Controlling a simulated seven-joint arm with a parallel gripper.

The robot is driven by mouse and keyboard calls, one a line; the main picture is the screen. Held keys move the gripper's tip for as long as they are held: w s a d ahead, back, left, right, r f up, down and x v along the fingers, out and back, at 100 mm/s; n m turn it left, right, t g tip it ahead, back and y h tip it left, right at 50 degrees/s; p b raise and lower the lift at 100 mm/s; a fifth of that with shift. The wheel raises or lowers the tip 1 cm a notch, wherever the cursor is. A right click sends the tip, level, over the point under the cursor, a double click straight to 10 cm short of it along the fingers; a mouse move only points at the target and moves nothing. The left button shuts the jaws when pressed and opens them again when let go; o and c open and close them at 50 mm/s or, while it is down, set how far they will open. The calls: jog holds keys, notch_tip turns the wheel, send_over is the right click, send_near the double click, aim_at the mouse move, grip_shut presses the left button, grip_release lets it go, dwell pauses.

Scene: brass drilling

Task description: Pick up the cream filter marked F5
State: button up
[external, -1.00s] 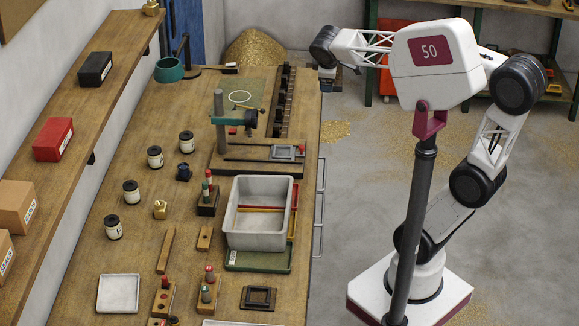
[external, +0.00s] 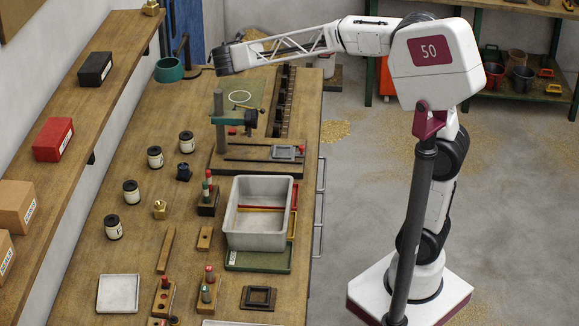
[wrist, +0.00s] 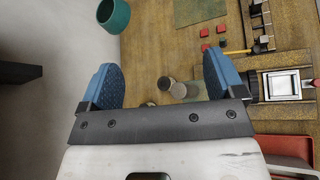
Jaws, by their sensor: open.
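Several small cream cylinders with dark tops stand upright on the bench's left side: one at the back (external: 186,142), one just left of it (external: 155,157), one further forward (external: 131,191) and the nearest (external: 113,227). Their labels are too small to tell which is F5. In the wrist view, my gripper (wrist: 160,62) is open and empty, its blue fingers wide apart. In the external view my wrist is high over the back of the bench; the fingers are not clear there.
A teal bowl (external: 169,69) and a dark stand (external: 187,55) are at the back. A drill press (external: 219,120) and a grey bin (external: 262,240) stand on the right. A shelf (external: 100,95) with boxes runs along the left wall. Bench between the cylinders and shelf is clear.

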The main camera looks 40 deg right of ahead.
jog(key=w+a+f+n+t+y, duration=0.25)
jog(key=w+a+n, duration=0.45)
jog(key=a, duration=0.5)
send_near(188, 142)
jog(key=shift+h, duration=0.45)
jog(key=x, duration=0.5)
jog(key=shift+w+a, duration=0.15)
jog(key=shift+a, duration=0.25)
jog(key=shift+x, duration=1.3)
jog(key=shift+x, duration=2.6)
jog(key=shift+d, duration=0.15)
